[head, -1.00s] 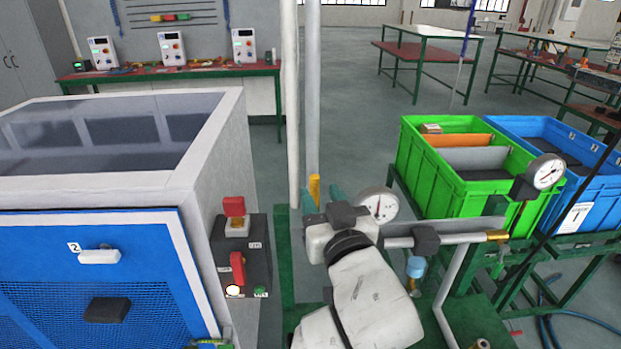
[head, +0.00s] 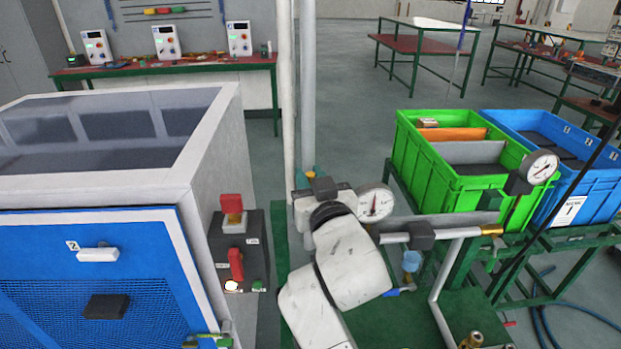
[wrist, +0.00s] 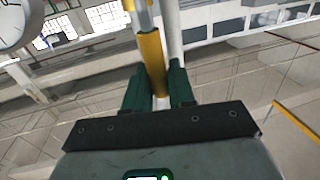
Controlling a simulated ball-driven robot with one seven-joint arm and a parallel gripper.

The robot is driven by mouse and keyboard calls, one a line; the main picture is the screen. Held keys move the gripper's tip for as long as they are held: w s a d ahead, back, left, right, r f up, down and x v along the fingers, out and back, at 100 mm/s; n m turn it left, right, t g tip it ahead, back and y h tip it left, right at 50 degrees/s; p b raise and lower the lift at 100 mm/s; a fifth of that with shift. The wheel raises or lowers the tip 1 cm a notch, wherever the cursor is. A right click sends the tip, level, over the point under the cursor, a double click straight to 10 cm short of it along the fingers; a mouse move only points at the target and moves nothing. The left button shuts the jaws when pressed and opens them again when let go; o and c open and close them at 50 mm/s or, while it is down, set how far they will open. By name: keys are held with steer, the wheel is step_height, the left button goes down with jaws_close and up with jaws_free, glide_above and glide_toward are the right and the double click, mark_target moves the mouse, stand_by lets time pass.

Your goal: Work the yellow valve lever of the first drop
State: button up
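The yellow valve lever (wrist: 152,62) runs down between the two green fingers of my gripper (wrist: 159,85) in the wrist view. The fingers stand close together and look shut on the lever, which fills most of the narrow gap. In the head view only a small yellow bit of the lever (head: 309,171) shows past my white wrist. My gripper (head: 307,176) is there beside the upright pipe, left of a round pressure gauge (head: 375,202). My wrist hides most of the fingers and the lever's base.
A second gauge (head: 542,167) stands before the green crate (head: 425,170) and blue crate (head: 568,190). A switch box (head: 258,240) and a blue-fronted cabinet (head: 150,290) stand left.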

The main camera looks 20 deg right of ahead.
jaws_close()
stand_by(0.3)
steer(key=s+d+f+m+h+b, duration=0.1)
steer(key=d+f+m+b, duration=0.3)
steer(key=m+b, duration=0.6)
steer(key=s+d+f+m+t+h+b, duration=0.1)
steer(key=d+f+m+b, duration=0.4)
steer(key=m+b, duration=0.5)
steer(key=s+h+b, duration=0.1)
steer(key=h+b, duration=0.1)
steer(key=b, duration=0.4)
steer(key=shift+f, duration=0.3)
steer(key=shift+o, duration=2.4)
jaws_free()
